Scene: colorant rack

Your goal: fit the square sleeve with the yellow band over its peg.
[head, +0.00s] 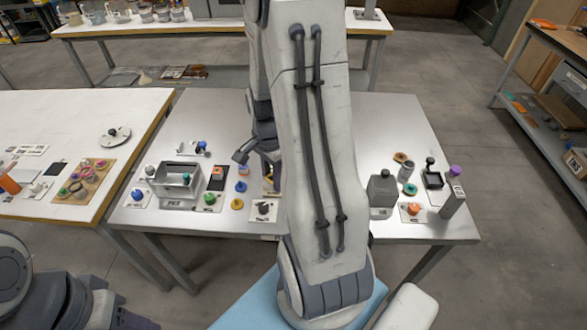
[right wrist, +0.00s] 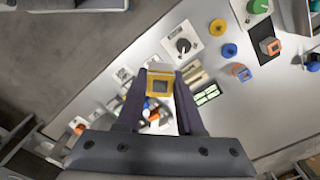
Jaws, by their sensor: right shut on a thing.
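The square sleeve with the yellow band (right wrist: 160,80) is in the right wrist view, a pale block with a square dark opening facing the camera. My right gripper (right wrist: 158,98) is shut on it, one dark finger on each side. In the head view my right gripper (head: 261,160) is over the steel table, left of my own arm, and a bit of yellow shows below it. Small plates and parts lie beyond the sleeve in the right wrist view. I cannot tell which of them carries the sleeve's peg; my arm and gripper hide part of the table. My left gripper is not in view.
A grey open box (head: 180,193) stands on the table's left part, near a green knob (head: 209,198) and blue and yellow rings. A dark plate knob (head: 263,208) is near the front edge. A grey block (head: 381,188) and several small parts stand right of my arm.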

